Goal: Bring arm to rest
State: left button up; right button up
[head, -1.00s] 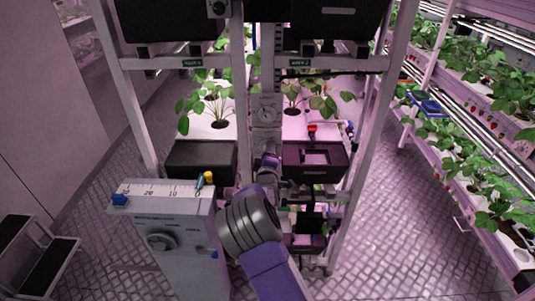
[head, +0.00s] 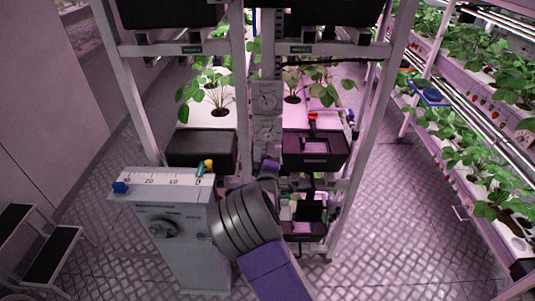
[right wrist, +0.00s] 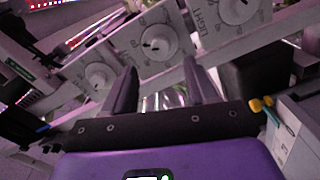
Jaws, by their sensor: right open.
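My right arm comes up from the bottom middle of the head view, with a purple link and a dark ribbed joint. My right gripper (right wrist: 160,92) shows in the right wrist view with its two dark fingers apart and nothing between them. Beyond the fingers are white panels with round dials (right wrist: 158,42). In the head view the gripper is mostly hidden behind the arm's own joint, in front of the rack's middle post. My left gripper is not in view.
A grey cabinet (head: 185,240) with a scale and a dial stands left of the arm. Dark bins (head: 201,149) sit on the rack behind, one holding a red-topped item (head: 312,118). Planted shelves (head: 470,150) run along the right. The floor (head: 400,240) between is clear.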

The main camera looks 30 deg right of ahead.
jog(key=s+a+f+m+g+y, duration=0.2)
jog(key=s+a+f+g, duration=0.15)
jog(key=f, duration=0.65)
jog(key=s+a+f+m+g+y, duration=0.1)
jog(key=s+a+f+g+y, duration=0.1)
jog(key=s+f, duration=0.5)
jog(key=s+a+f+m+g+y, duration=0.2)
jog(key=f+g, duration=0.1)
jog(key=f, duration=0.9)
jog(key=s+a+f+m+g+y, duration=0.3)
jog(key=s+a, duration=0.6)
jog(key=s, duration=0.1)
jog(key=s+a+f+m+g+y+b, duration=0.1)
jog(key=s+a+f+m+g+y, duration=0.1)
jog(key=s+a, duration=0.7)
jog(key=shift+s+a+f+m+g+y, duration=0.45)
jog(key=shift+f+g+y, duration=0.2)
jog(key=shift+f+y, duration=0.4)
jog(key=shift+w+d+r, duration=0.1)
jog(key=shift+w, duration=0.05)
